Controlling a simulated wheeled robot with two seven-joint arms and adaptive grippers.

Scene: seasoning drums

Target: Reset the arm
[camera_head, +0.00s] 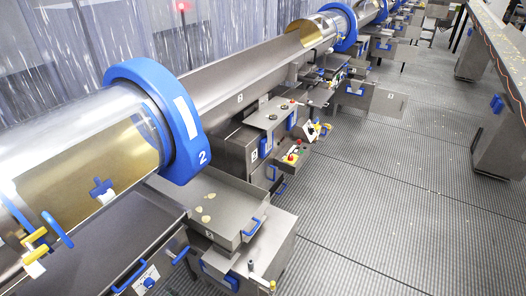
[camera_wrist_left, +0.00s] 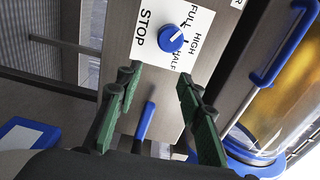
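My left gripper (camera_wrist_left: 157,82) shows in the left wrist view with its two green fingers spread apart and nothing between them. Beyond the fingertips is a white dial plate (camera_wrist_left: 150,22) marked STOP, FULL, HIGH and HALF, with a blue knob (camera_wrist_left: 171,39). The fingers appear apart from the knob. A blue handle (camera_wrist_left: 145,121) shows between the fingers, further back. In the head view I cannot make out the left gripper clearly. A blue knob on a white plate (camera_head: 148,282) shows there at the bottom left. My right gripper is in neither view.
A large drum with a blue ring (camera_head: 186,135) marked 2 fills the left of the head view. A steel box (camera_head: 215,195) with several pale chips on top stands below it. Further machines line the row behind.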

